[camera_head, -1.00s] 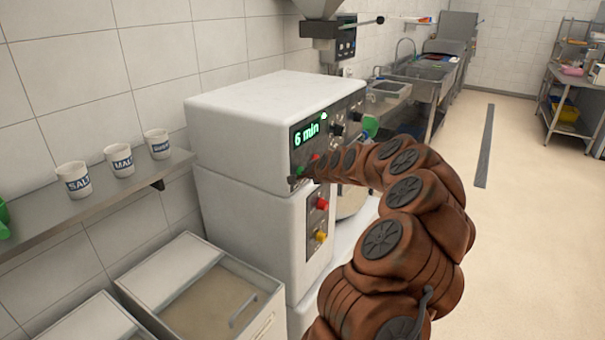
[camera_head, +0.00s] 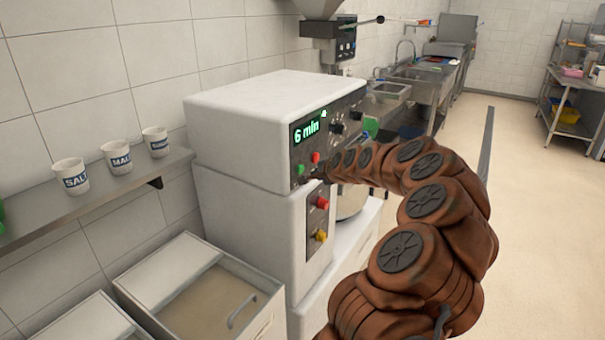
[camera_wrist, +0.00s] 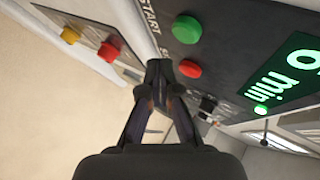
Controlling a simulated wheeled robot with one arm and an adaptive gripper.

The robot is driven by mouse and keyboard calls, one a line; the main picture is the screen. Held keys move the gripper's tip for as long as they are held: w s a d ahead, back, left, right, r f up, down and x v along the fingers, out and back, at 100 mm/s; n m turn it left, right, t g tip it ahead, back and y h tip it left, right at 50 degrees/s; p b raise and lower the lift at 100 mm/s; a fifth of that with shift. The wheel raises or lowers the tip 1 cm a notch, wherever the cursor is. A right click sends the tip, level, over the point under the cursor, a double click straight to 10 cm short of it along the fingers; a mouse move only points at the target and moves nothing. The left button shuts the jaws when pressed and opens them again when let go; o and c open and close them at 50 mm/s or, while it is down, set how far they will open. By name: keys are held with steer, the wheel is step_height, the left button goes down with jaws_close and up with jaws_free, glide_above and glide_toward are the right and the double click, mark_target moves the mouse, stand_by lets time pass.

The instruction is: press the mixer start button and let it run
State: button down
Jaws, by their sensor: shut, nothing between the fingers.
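The white mixer (camera_head: 250,120) stands against the wall with a dark control panel. Its display (camera_head: 308,130) glows green and reads "6 min". The green start button (camera_head: 300,169) and a red button (camera_head: 315,157) sit below it. In the wrist view the green button (camera_wrist: 187,29) lies beside the word START, and the red button (camera_wrist: 190,68) is close to my fingertips. My gripper (camera_wrist: 160,70) is shut and empty, near the panel. It seems apart from the green button; contact with the panel cannot be told. In the head view my gripper (camera_head: 308,179) is small and dark.
A lower panel carries another red button (camera_head: 322,202) and a yellow one (camera_head: 320,236). A metal bowl (camera_head: 352,203) is partly hidden behind my arm. Bins (camera_head: 205,300) stand at the front left, below a shelf (camera_head: 100,195) with labelled cups. Open floor (camera_head: 535,230) lies right.

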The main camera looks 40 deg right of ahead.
steer(key=s+b, duration=0.1)
steer(key=s+d, duration=0.1)
steer(key=s, duration=0.1)
steer(key=shift+b, duration=0.4)
stand_by(0.5)
